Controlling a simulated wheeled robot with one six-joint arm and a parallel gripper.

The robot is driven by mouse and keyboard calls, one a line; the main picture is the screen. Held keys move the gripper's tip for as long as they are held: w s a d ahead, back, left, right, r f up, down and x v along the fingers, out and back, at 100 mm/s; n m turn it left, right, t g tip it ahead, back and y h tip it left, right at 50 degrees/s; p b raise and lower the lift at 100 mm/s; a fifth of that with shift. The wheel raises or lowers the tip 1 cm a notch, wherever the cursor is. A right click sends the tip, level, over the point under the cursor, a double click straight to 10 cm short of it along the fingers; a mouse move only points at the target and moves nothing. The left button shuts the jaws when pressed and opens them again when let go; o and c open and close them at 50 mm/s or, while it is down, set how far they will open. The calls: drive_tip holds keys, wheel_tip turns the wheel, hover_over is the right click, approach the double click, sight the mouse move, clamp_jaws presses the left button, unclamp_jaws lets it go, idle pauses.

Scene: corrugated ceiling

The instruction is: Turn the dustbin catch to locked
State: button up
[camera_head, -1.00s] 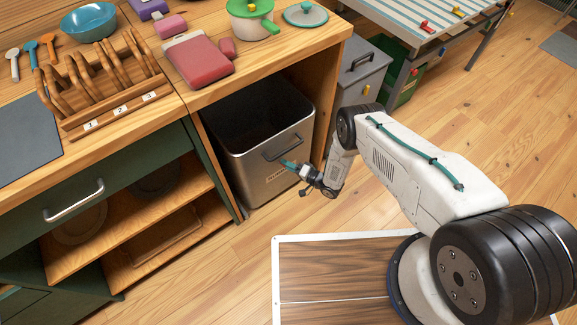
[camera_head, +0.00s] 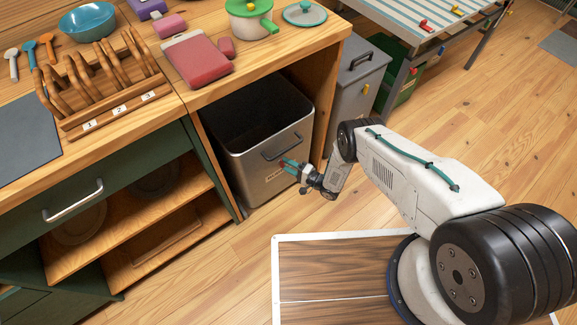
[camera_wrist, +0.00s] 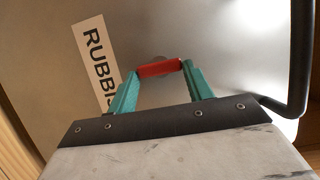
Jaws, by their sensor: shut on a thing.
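The dustbin (camera_head: 262,172) is a grey metal bin with an open top, standing in the bay under the wooden counter. Its catch (camera_wrist: 159,69) is a small red bar on the bin's front, seen in the wrist view between my teal fingertips, lying nearly crosswise with a slight tilt. My gripper (camera_head: 288,163) is at the bin's front, below the handle, and is shut on the catch. The wrist view also shows my gripper (camera_wrist: 160,74) with a finger at each end of the red bar. The catch's mount is partly hidden.
A white label reading "RUBBIS..." (camera_wrist: 96,60) is left of the catch, and the bin's dark handle (camera_wrist: 301,60) is to the right. A grey lidded bin (camera_head: 358,85) with a yellow catch stands right of the bay.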

drive_tip(key=o, duration=1)
drive_tip(key=v, duration=0.7)
drive_tip(key=shift+s+d+f, duration=0.1)
drive_tip(key=shift+s+d, duration=0.1)
drive_tip(key=shift+d, duration=0.15)
